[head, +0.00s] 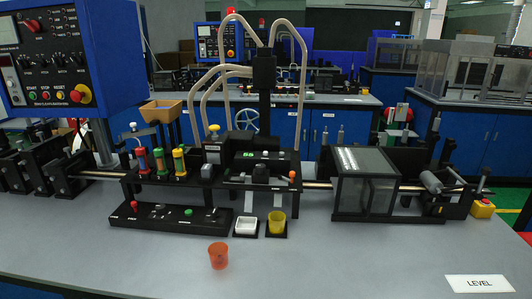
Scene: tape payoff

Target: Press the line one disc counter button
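A tape machine (225,178) stands on the grey bench. In its middle, a small black unit with a green lit display (248,155) looks like a counter; its digits are too small to read surely. No button with a readable disc counter label shows. A low black panel (165,219) at the machine's front left carries a red-topped lever (134,206), a green button (188,212) and small controls with unreadable labels. My gripper is not in view.
An orange cup (218,256) stands near the bench front. A white tray (246,224) and a yellow cup (277,222) sit before the machine. A blue control cabinet (60,55) fills the upper left. The front right bench is clear except for a LEVEL card (480,284).

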